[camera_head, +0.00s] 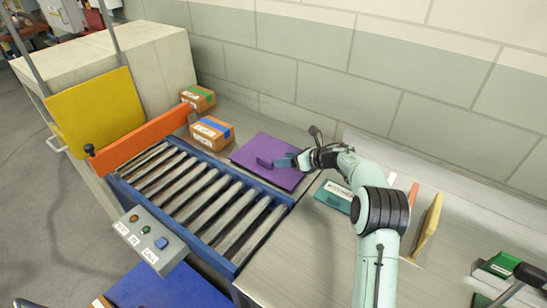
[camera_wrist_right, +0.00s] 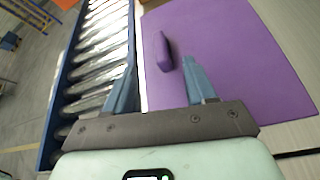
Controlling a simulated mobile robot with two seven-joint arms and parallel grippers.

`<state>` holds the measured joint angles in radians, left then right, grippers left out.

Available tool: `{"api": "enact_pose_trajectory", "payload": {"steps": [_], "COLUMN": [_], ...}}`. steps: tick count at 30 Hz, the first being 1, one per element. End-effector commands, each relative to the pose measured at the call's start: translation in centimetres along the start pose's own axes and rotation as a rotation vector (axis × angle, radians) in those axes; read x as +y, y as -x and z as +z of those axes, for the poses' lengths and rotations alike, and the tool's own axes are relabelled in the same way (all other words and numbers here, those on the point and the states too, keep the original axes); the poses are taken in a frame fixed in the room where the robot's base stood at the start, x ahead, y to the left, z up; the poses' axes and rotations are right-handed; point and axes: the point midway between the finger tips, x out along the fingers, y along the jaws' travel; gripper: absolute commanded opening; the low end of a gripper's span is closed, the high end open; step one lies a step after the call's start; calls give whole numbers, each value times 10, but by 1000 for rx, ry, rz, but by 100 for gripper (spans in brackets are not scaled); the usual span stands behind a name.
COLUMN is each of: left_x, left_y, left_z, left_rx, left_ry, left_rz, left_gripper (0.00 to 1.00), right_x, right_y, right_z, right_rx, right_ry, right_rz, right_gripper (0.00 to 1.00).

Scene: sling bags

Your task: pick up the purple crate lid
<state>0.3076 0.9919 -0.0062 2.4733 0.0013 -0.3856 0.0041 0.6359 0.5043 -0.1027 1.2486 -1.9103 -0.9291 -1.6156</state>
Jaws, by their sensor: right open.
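The purple crate lid (camera_head: 287,178) lies flat on the counter between the roller conveyor and the wall. A raised purple handle (camera_head: 265,162) stands on it. In the right wrist view the lid (camera_wrist_right: 235,50) fills the upper right, with its handle (camera_wrist_right: 163,50) near the middle. My right gripper (camera_head: 284,161) is open and empty over the lid, beside the handle. In the wrist view its blue fingertips (camera_wrist_right: 160,65) are apart, and the handle shows between their lines, nearer the right one. Whether the fingers touch the lid is unclear. My left gripper is not in view.
The roller conveyor (camera_head: 195,196) with blue rails adjoins the lid's left side. Two cardboard boxes, one with blue tape (camera_head: 211,133) and one with green tape (camera_head: 198,98), stand behind. A teal labelled item (camera_head: 334,196) lies right of the lid. The wall (camera_head: 310,60) closes the back.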

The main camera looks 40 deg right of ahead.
Motion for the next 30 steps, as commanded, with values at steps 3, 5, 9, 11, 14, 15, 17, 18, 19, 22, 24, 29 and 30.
{"api": "enact_pose_trajectory", "payload": {"steps": [3,5,9,11,14,15,17,18,19,22,24,29,30], "left_x": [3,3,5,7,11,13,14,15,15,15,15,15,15], "left_y": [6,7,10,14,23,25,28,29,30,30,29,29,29], "left_z": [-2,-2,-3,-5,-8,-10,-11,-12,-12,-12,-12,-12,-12], "left_rx": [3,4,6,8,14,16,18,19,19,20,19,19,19], "left_ry": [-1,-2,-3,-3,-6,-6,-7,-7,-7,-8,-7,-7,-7], "left_rz": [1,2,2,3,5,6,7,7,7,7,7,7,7], "left_gripper": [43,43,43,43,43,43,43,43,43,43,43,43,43], "right_x": [0,0,0,1,2,2,1,1,1,0,0,0,0], "right_y": [-17,-22,-31,-39,-55,-61,-68,-72,-74,-77,-77,-77,-77], "right_z": [1,1,1,2,3,3,3,2,2,1,0,0,0], "right_rx": [0,0,0,0,-1,-1,-2,-1,-1,-1,0,0,0], "right_ry": [0,0,0,-1,-1,-1,0,0,0,0,1,0,0], "right_rz": [1,0,1,2,2,3,2,1,0,-1,-1,-1,-1], "right_gripper": [55,55,55,55,55,55,55,55,55,55,55,36,23]}}
